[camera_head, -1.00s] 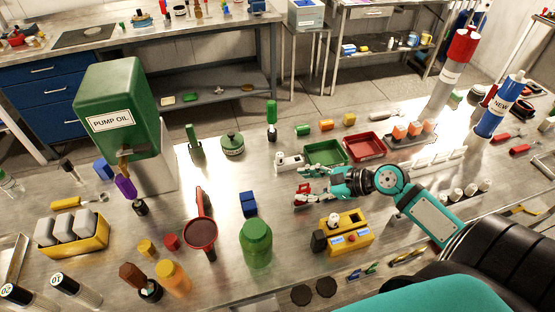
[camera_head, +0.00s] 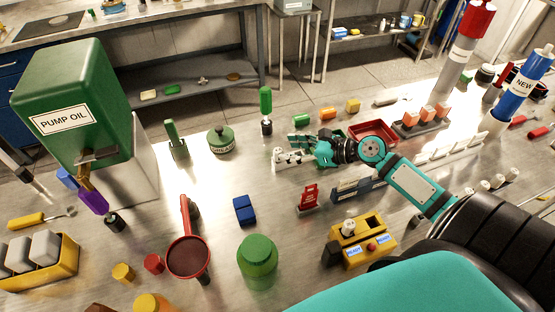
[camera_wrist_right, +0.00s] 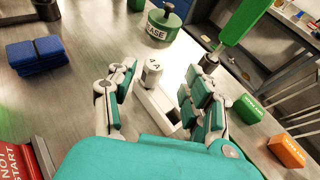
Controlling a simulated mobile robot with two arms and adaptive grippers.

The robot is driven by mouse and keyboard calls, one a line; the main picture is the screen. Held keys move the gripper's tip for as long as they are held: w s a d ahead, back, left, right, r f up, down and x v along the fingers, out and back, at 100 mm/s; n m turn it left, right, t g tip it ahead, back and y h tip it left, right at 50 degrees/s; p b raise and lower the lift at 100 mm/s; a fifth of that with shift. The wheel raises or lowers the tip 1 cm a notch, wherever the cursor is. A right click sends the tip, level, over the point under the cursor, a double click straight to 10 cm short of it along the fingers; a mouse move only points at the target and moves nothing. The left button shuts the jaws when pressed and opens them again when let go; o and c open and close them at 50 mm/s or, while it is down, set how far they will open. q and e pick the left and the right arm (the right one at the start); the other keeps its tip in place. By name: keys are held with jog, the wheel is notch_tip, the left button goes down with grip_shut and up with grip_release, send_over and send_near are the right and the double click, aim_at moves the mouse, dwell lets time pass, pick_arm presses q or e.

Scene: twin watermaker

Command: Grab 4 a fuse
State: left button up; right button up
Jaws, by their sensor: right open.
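The 4 A fuse is a short white cylinder (camera_wrist_right: 152,73) with a dark mark that looks like "4A". It stands at the end of a white holder (camera_wrist_right: 157,106) in the right wrist view. My right gripper (camera_wrist_right: 158,88) is open, with one finger on each side of the fuse and holder. I see gaps between the fingers and the fuse. In the head view, the right gripper (camera_head: 287,148) reaches left over the bench at the white holder, and its fingers largely hide the fuse. My left gripper is not in view.
A green-handled tool (camera_head: 265,110) stands just behind the gripper, and a green grease can (camera_head: 221,140) is to its left. A red sign (camera_head: 309,197) and a yellow device (camera_head: 360,240) stand nearer. A red tray (camera_head: 385,127) lies behind the arm.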

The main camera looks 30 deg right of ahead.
aim_at(278, 150)
jog(key=x, duration=0.3)
jog(key=shift+a+f+p, duration=0.3)
jog(key=shift+a, duration=0.2)
jog(key=shift+w+a+f, duration=0.15)
jog(key=shift+w+f, duration=0.15)
jog(key=shift+w, duration=0.1)
jog(key=shift+s+r, duration=0.1)
jog(key=shift+c, duration=1.1)
grip_shut()
